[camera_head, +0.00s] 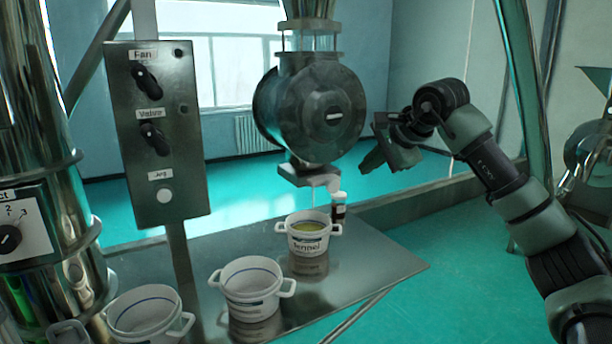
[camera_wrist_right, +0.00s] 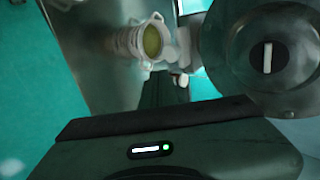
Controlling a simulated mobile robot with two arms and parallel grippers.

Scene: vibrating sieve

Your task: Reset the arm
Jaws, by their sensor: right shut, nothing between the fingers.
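My right arm comes in from the right in the head view. Its right gripper (camera_head: 374,158) hangs in the air to the right of the round metal housing (camera_head: 322,112), apart from it. The gripper is shut and empty. In the right wrist view the dark gripper body fills the lower part, with the same housing (camera_wrist_right: 262,50) at the upper right. My left gripper is not in the head view.
A white pot labelled fennel (camera_head: 308,240), with greenish content, stands on the metal table (camera_head: 385,268) under the spout beside a small dark bottle (camera_head: 338,208). Two more white pots (camera_head: 250,284) (camera_head: 145,316) stand nearer. A control panel (camera_head: 160,130) stands left. Open floor lies right.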

